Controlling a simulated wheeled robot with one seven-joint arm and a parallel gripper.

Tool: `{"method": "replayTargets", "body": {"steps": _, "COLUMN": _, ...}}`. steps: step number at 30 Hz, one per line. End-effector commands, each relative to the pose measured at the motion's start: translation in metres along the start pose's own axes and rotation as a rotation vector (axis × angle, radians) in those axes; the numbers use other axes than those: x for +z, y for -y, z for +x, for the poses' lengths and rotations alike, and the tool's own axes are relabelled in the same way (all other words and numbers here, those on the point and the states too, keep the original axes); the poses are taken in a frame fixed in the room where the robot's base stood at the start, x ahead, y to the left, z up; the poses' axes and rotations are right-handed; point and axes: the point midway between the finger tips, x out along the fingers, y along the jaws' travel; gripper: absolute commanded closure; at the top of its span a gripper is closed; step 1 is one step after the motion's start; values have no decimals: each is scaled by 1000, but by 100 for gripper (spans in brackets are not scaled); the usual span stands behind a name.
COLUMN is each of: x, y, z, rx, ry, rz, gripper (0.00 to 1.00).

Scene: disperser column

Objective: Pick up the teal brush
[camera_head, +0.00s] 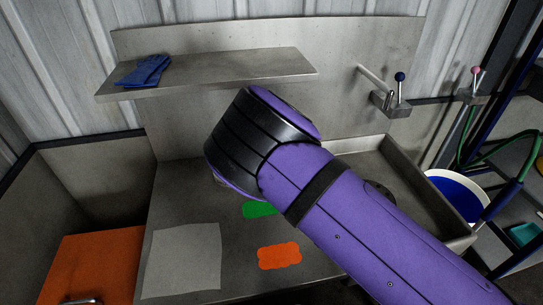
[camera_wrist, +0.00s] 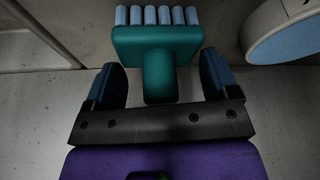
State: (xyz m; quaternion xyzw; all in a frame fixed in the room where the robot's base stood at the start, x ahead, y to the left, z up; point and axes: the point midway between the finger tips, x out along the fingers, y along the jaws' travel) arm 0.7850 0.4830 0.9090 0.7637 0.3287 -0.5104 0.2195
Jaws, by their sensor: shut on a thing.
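The teal brush (camera_wrist: 157,43) shows in the wrist view, with its handle between my fingers and a row of pale blue bristles pointing away from me. My gripper (camera_wrist: 160,82) is shut on the brush handle, with one dark blue fingertip on each side. In the head view my purple arm reaches over the metal counter and hides the gripper and the brush. Whether the brush touches the surface below it cannot be told.
Blue gloves (camera_head: 146,71) lie on the metal shelf (camera_head: 215,72). Green (camera_head: 259,210) and orange (camera_head: 279,256) patches and a grey sheet (camera_head: 182,260) lie on the counter. A sink (camera_head: 440,229) and a white bucket (camera_head: 437,176) are at right. An orange panel (camera_head: 92,264) is at lower left.

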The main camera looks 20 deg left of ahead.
Motion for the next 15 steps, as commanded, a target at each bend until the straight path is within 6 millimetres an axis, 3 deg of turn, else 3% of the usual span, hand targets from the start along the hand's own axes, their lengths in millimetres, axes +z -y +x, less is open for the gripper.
{"method": "replayTargets", "body": {"steps": 8, "x": -13, "y": 0, "z": -29, "rx": -2, "ry": -4, "rz": 0, "gripper": 50}}
{"method": "replayTargets", "body": {"steps": 15, "x": 26, "y": 11, "z": -48, "rx": -3, "ry": -2, "rz": 5, "gripper": 50}}
